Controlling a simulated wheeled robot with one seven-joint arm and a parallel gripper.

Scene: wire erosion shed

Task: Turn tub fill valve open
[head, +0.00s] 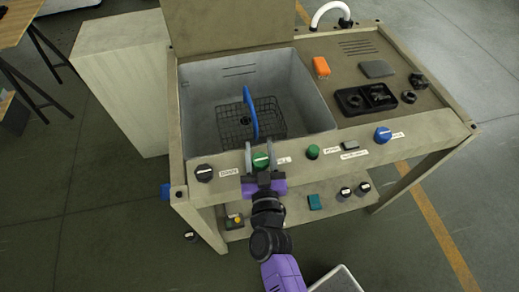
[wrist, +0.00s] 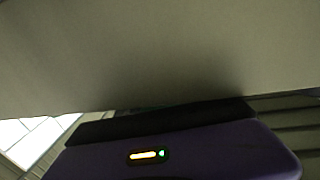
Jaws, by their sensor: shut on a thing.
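My gripper (head: 260,155) is at the front panel (head: 222,186) of the bench. Its two grey fingers stand on either side of a green knob (head: 261,160) and are shut on it. The knob's pale line lies nearly level in the picture. A white label (head: 284,160) right of the knob is partly hidden by a finger. I cannot read which knob is the tub fill valve. The wrist view shows only the plain panel (wrist: 160,50) and my purple gripper body; the fingertips and knob are not clearly visible there.
Other panel controls are a black knob (head: 204,172) at left, a smaller green knob (head: 312,151) and a blue knob (head: 383,135) at right. Behind is a grey tub (head: 205,90) with a wire basket (head: 273,113). A shelf (head: 335,203) with small items lies below.

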